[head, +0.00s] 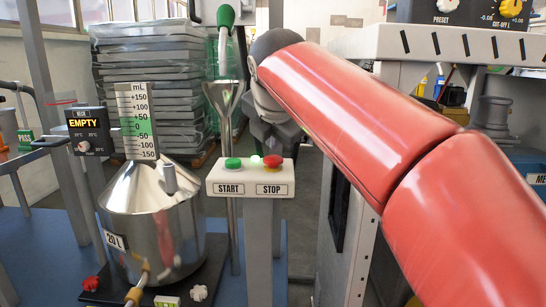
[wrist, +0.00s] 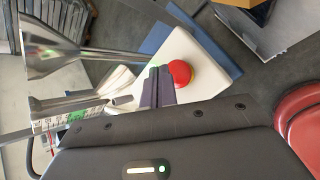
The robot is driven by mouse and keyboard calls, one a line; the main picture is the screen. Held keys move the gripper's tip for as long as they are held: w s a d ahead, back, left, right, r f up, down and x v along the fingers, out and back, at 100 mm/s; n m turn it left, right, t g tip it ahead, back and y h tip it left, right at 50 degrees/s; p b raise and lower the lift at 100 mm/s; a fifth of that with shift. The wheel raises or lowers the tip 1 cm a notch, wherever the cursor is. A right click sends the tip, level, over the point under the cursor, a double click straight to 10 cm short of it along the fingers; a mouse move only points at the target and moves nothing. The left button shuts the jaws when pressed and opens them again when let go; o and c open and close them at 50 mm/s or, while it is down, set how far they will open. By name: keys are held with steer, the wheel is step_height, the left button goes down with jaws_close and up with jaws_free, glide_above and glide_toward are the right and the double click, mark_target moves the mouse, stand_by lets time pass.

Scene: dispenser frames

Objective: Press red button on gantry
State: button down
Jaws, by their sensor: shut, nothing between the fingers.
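The red button (head: 272,161) is a round dome at the right end of a white control box (head: 222,178), above the STOP label. A green button (head: 233,164) sits at the left end above START, with a small pale green light between them. In the wrist view the red button (wrist: 180,73) shows just right of the fingertips on the white box (wrist: 199,50). My gripper (wrist: 158,74) is shut and empty, its fingers pointing towards the box. In the head view its dark body is above and behind the box; I cannot tell if the fingertips touch anything.
The box stands on a grey post. A shiny metal vessel (head: 160,235) marked 20 L, a mL scale (head: 136,121) and an EMPTY display (head: 84,120) are at left. A metal funnel (head: 226,98) stands behind the box. A white cabinet (head: 362,230) is at right.

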mark_target(273, 159)
steer(key=shift+f, duration=0.15)
steer(key=shift+f, duration=0.3)
steer(key=shift+f+b, duration=0.5)
steer(key=shift+b, duration=0.1)
stand_by(0.7)
steer(key=shift+r, duration=0.1)
steer(key=shift+r+p, duration=0.8)
steer(key=shift+p, duration=0.15)
step_height(273, 159, up, 3)
steer(key=p, duration=0.2)
steer(key=shift+f+p, duration=0.15)
steer(key=shift+p, duration=0.2)
steer(key=shift+r, duration=1.2)
